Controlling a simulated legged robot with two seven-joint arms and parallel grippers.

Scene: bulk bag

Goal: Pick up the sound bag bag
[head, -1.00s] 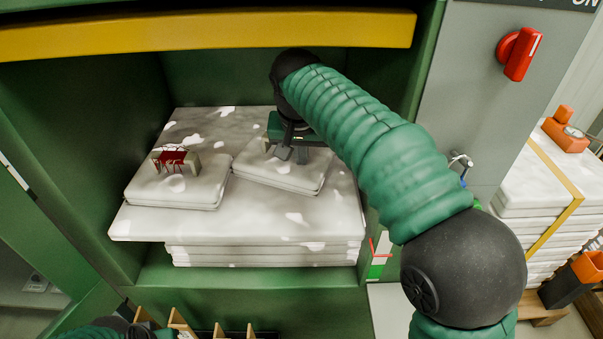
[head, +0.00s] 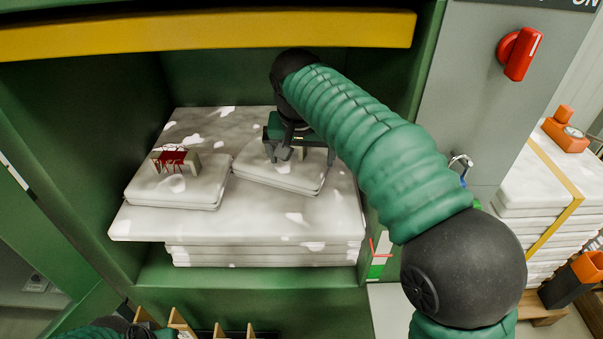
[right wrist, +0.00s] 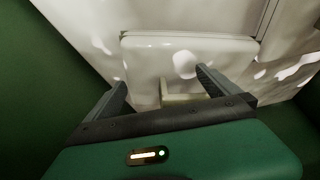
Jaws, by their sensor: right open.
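Two pale, white-blotched bags lie on a stack in the green bay. The left bag (head: 178,192) has a beige raised handle with red strands on it. The right bag (head: 285,179) shows no red. My right gripper (head: 300,154) is open above the right bag, with one finger on each side of its middle. In the right wrist view the fingers (right wrist: 161,88) stand apart over that bag (right wrist: 150,60). A cream block-like part (right wrist: 182,98) shows between them, partly hidden by the gripper body. Only part of my left arm's end (head: 115,325) shows at the bottom edge; its fingers are not visible.
Green walls stand at both sides, and a yellow beam (head: 210,33) crosses above. A grey panel with a red knob (head: 518,54) is to the right. Wooden slats (head: 180,322) stand below in front.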

